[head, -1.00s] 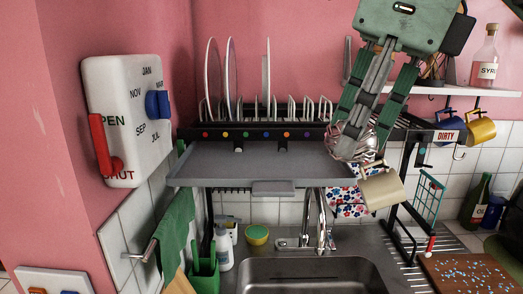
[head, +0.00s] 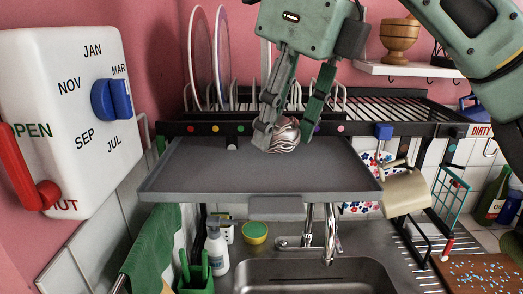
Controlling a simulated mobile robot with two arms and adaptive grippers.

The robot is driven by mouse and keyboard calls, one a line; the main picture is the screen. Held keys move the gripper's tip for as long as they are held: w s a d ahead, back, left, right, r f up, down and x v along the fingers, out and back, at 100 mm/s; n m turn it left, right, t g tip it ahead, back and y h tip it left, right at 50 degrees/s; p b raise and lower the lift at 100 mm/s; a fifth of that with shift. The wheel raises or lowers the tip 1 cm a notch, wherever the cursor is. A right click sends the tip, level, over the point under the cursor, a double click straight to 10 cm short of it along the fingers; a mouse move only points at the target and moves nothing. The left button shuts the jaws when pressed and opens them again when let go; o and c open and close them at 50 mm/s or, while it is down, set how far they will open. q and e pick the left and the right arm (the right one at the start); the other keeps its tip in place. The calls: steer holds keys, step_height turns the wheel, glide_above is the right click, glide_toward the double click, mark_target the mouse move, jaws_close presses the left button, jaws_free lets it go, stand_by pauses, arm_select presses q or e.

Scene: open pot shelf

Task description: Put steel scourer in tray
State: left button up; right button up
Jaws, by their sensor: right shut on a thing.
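The steel scourer (head: 286,137) is a shiny, pinkish-silver ball of coiled metal. My right gripper (head: 280,128) comes down from the top and is shut on it, with green and grey fingers on either side. The grey tray (head: 210,170) is a flat, shallow shelf under the front of the dish rack. The scourer shows over the tray's back right part; I cannot tell whether it touches the surface. My left gripper is not in view.
Plates (head: 197,60) stand in the black rack (head: 400,128) behind the tray. A cream mug (head: 407,192) hangs at the tray's right corner. A white dial box (head: 70,110) with a red lever is at left. The sink (head: 315,275) lies below. The tray's left part is bare.

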mark_target(263, 178)
steer(key=shift+w+a+f+p, duration=0.15)
steer(key=shift+w+a+f, duration=0.3)
steer(key=shift+a, duration=0.1)
steer(key=shift+w+a+f+p, duration=0.15)
steer(key=shift+w+a+f, duration=0.15)
steer(key=shift+a+f, duration=0.2)
steer(key=f, duration=0.3)
steer(key=shift+s+p, duration=0.2)
steer(key=shift+p, duration=0.2)
steer(key=shift+w+f, duration=0.15)
steer(key=shift+f, duration=0.35)
steer(key=o, duration=1.1)
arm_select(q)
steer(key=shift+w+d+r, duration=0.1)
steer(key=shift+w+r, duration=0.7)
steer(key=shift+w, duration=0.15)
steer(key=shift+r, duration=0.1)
